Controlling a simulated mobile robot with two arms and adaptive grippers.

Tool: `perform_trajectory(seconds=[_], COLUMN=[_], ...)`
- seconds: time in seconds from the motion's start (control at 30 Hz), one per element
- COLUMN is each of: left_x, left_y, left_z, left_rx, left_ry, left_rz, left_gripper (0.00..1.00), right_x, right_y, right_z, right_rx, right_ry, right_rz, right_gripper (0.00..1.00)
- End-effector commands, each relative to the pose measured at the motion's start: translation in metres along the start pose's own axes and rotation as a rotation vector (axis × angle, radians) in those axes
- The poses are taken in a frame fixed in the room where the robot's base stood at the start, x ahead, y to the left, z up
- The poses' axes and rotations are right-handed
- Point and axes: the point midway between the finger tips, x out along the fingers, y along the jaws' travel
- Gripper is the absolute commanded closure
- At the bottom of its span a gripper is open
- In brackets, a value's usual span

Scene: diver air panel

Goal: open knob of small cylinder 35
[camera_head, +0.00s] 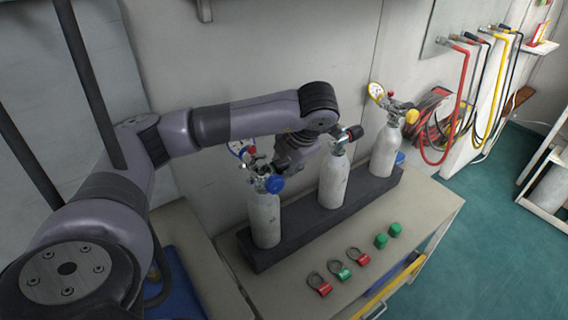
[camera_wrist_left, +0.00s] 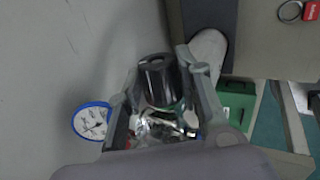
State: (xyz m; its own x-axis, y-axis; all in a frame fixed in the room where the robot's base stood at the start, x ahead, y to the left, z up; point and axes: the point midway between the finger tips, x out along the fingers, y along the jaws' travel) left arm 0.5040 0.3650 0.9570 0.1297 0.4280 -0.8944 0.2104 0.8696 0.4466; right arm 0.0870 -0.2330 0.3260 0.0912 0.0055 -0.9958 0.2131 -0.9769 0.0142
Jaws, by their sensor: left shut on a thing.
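Three small white cylinders stand upright in a dark rack (camera_head: 310,222). The left cylinder (camera_head: 264,222) has a blue knob (camera_head: 274,184) and a blue-rimmed gauge (camera_head: 243,149). My left gripper (camera_head: 283,166) is at the right side of its valve and partly covers it. In the left wrist view, my gripper's fingers (camera_wrist_left: 160,90) are closed around a black knob (camera_wrist_left: 158,80), with shiny valve metal below it. A blue-rimmed gauge (camera_wrist_left: 92,122) is to the left. No number is readable on the cylinders. My right gripper is not in view.
The middle cylinder (camera_head: 333,183) and right cylinder (camera_head: 385,150) stand close by to the right. Padlocks (camera_head: 338,270) and green caps (camera_head: 381,241) lie on the table front. Hoses (camera_head: 466,90) hang on the right wall. The wall is close behind the rack.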

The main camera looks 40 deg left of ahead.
Motion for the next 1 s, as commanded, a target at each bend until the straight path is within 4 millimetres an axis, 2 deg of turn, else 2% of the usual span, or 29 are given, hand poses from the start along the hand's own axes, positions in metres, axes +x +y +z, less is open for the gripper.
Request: perform_trajectory(seconds=[0.07, 0.1, 0.4, 0.77, 0.87, 1.0], left_x=[-0.001, -0.001, -0.001, -0.002, -0.01, -0.03], left_y=[0.001, 0.001, 0.0, 0.0, 0.0, 0.001], left_z=[0.001, 0.001, 0.0, 0.001, 0.001, 0.002], left_rx=[-0.002, -0.002, -0.001, 0.0, 0.001, 0.001], left_ry=[-0.003, -0.003, -0.001, -0.002, -0.003, -0.007], left_rz=[0.001, 0.001, -0.001, -0.001, 0.0, 0.001], left_gripper=[0.95, 0.67, 0.47, 0.46, 0.46, 0.46], right_x=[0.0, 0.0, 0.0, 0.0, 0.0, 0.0], right_y=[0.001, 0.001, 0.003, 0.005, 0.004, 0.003], right_z=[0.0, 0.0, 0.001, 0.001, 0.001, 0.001], right_rx=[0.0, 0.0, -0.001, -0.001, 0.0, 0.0], right_ry=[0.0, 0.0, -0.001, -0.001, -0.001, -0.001], right_rz=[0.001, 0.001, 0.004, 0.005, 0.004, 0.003], right_gripper=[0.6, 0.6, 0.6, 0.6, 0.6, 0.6])
